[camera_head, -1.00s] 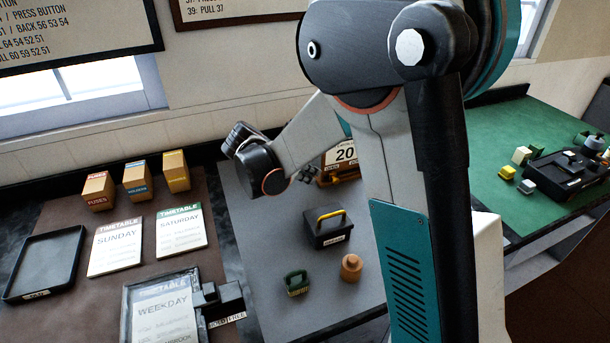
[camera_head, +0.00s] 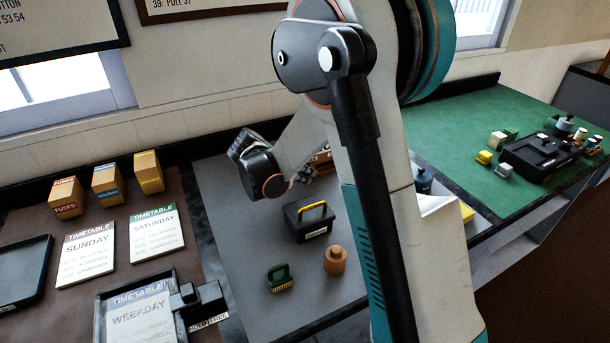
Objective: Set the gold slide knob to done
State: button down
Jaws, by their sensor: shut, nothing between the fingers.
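The gold slide knob cannot be made out in this view. A calendar block with a gold-brown frame (camera_head: 323,156) stands at the back of the grey mat, mostly hidden behind my arm. My gripper (camera_head: 303,175) is small and dark, partly hidden by my wrist, just in front of and left of the calendar block. It is shut and empty. I cannot tell whether it touches anything.
On the grey mat (camera_head: 240,255) stand a black box with a yellow handle (camera_head: 309,221), a green brush (camera_head: 280,278) and an orange-brown weight (camera_head: 335,261). Timetable cards (camera_head: 87,255) lie left. A black device (camera_head: 540,152) sits on the green table (camera_head: 460,130).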

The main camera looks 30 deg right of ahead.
jog(key=d, duration=0.9)
jog(key=shift+d, duration=0.1)
jog(key=shift+a+r+p, duration=0.3)
jog(key=shift+a+r, duration=0.05)
jog(key=shift+r, duration=0.05)
jog(key=p+v, duration=0.4)
jog(key=v, duration=0.9)
jog(key=shift+s+f, duration=0.15)
